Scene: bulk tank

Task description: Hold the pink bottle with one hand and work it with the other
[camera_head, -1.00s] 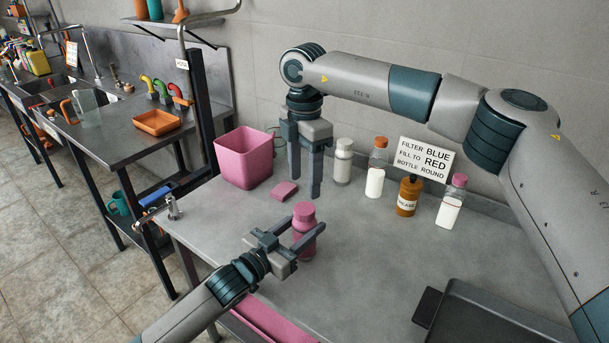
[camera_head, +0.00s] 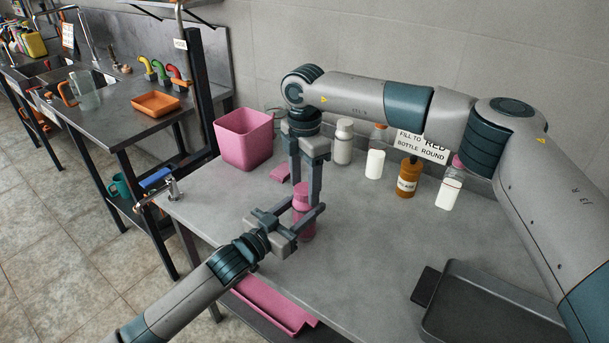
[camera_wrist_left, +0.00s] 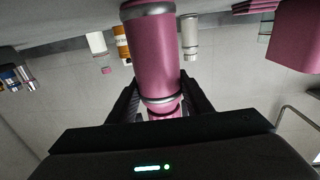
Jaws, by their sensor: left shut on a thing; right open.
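The pink bottle (camera_head: 303,222) stands upright on the grey table. My left gripper (camera_head: 306,217) is shut around its body from the front left. In the left wrist view the pink bottle (camera_wrist_left: 154,60) fills the middle between the dark fingers. My right gripper (camera_head: 305,192) points down from above, open, with its fingers on either side of the bottle's pink cap (camera_head: 301,190). The right fingers partly hide the cap, and I cannot tell whether they touch it.
A pink bin (camera_head: 244,140) and a pink sponge-like block (camera_head: 268,190) are behind to the left. A white bottle (camera_head: 342,142), a brown bottle (camera_head: 407,178) and a pink-capped bottle (camera_head: 450,186) stand at the back. A dark tray (camera_head: 480,310) lies front right.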

